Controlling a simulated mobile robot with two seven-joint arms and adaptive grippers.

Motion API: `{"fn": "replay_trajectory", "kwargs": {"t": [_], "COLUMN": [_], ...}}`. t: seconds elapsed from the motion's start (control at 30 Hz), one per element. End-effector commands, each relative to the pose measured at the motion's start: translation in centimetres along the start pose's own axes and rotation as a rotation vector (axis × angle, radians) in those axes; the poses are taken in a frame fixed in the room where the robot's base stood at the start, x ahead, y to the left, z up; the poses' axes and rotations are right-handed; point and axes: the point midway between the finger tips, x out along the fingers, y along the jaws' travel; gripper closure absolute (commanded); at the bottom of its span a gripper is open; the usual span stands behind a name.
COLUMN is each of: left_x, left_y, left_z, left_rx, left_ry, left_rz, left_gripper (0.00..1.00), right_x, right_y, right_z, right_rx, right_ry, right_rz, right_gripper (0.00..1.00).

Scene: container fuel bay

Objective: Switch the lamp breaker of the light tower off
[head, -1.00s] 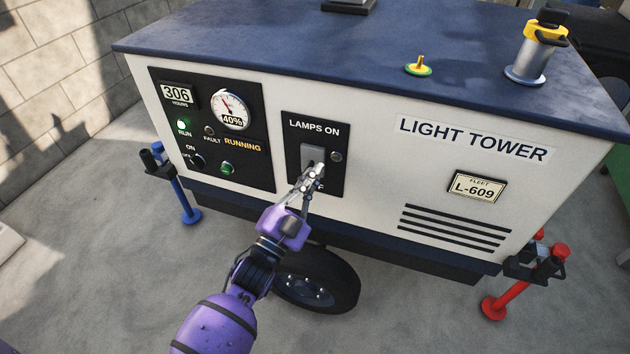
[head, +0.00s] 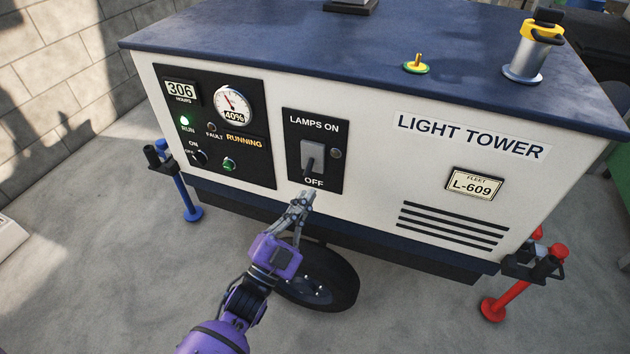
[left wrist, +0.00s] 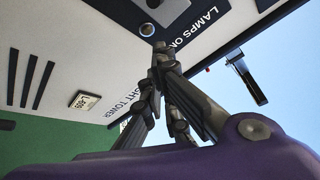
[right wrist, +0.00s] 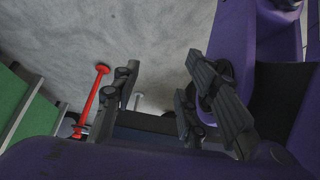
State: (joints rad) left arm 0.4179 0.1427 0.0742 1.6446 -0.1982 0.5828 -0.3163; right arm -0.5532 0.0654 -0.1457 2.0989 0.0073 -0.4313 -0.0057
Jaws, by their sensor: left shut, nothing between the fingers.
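The light tower (head: 350,215) is a white cabinet with a dark blue top. Its lamp breaker (head: 312,155) is a grey plate with a dark lever, on a black panel between "LAMPS ON" above and "OFF" below. The lever points down, toward "OFF". My left gripper (head: 304,196) is shut and empty, just below the panel and apart from the lever. In the left wrist view its fingertips (left wrist: 160,55) show near the panel, with the breaker plate (left wrist: 168,10) partly cut off. My right gripper (right wrist: 158,92) is open and empty, seen only in its wrist view.
A control panel (head: 245,170) left of the breaker has a lit green run lamp, a gauge at 40% and "RUNNING". A blue jack (head: 185,195) stands at the left and a red one (head: 510,295) at the right. A wheel (head: 330,285) sits under the cabinet.

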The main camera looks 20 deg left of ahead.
Motion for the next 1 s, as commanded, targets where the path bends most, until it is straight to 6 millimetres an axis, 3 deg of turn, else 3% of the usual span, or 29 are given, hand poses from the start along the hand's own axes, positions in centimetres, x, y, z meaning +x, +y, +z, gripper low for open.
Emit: {"fn": "replay_trajectory", "kwargs": {"t": [0.1, 0.3, 0.87, 1.0], "left_x": [-1.9, -3.2, -3.2, -3.1], "left_y": [0.4, 0.6, 0.6, 0.9], "left_z": [0.6, 0.9, 0.9, 2.4], "left_rx": [-0.001, 0.0, -0.004, -0.043], "left_ry": [-0.002, 0.0, 0.0, -0.069], "left_rz": [0.001, 0.0, 0.0, 0.017], "left_gripper": [1.0, 1.0, 1.0, 1.0], "right_x": [0.3, 0.6, 0.5, 0.3], "right_y": [-0.5, -0.5, -0.2, -0.1], "right_z": [-0.8, -1.4, -1.3, -0.9], "right_rx": [0.009, 0.01, 0.002, 0.003], "right_ry": [0.016, 0.028, 0.026, 0.018], "right_rz": [-0.006, -0.007, -0.004, -0.002], "right_gripper": [0.6, 0.6, 0.6, 0.6]}}
